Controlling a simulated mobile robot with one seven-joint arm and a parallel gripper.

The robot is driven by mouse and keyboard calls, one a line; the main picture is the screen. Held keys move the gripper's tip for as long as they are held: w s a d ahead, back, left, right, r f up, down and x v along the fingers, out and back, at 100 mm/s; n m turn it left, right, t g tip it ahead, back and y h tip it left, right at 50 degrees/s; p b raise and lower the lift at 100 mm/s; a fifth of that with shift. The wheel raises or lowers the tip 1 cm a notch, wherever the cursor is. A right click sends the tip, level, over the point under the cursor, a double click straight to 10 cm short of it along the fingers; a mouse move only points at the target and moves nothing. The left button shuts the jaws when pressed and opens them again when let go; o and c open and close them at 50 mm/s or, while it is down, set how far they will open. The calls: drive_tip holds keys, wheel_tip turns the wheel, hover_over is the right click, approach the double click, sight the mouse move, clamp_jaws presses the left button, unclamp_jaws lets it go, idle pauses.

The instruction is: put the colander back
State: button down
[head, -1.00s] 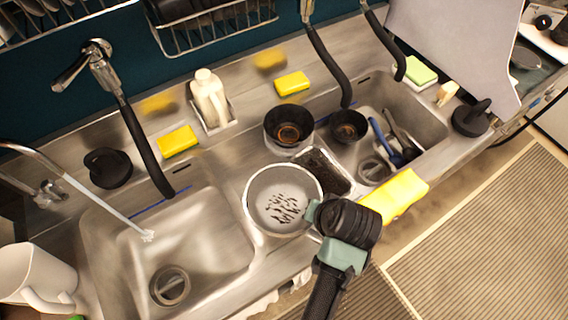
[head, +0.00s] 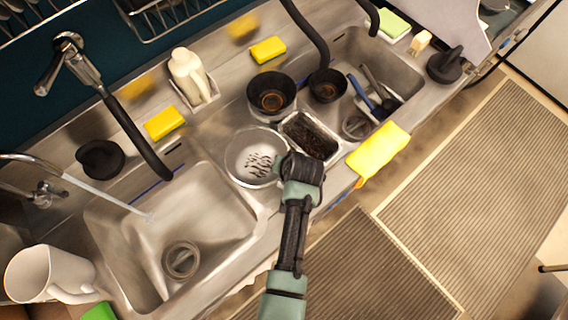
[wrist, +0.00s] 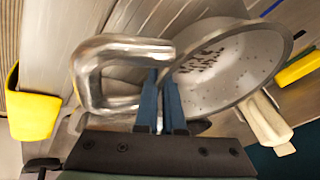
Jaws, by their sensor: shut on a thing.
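The colander (head: 240,161) is a pale round bowl with dark slots in its base. In the head view it is over the strip between the two sink basins, beside a dark-filled rectangular tray (head: 318,139). My gripper (head: 285,170) is at its right side. In the wrist view my gripper (wrist: 162,105) is shut on the colander's metal handle; the loop (wrist: 95,75) shows left of the fingers and the bowl (wrist: 240,72) to the right. I cannot tell whether the colander touches the counter.
Two dark pans (head: 272,93) (head: 327,86) stand behind the tray. Water runs into the left basin (head: 205,215). A yellow cloth (head: 378,150) hangs at the front edge. A white jug (head: 45,272) stands at lower left. The right basin (head: 375,65) holds utensils.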

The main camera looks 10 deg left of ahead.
drive_tip(key=shift+f, duration=0.15)
drive_tip(key=c, duration=1)
unclamp_jaws()
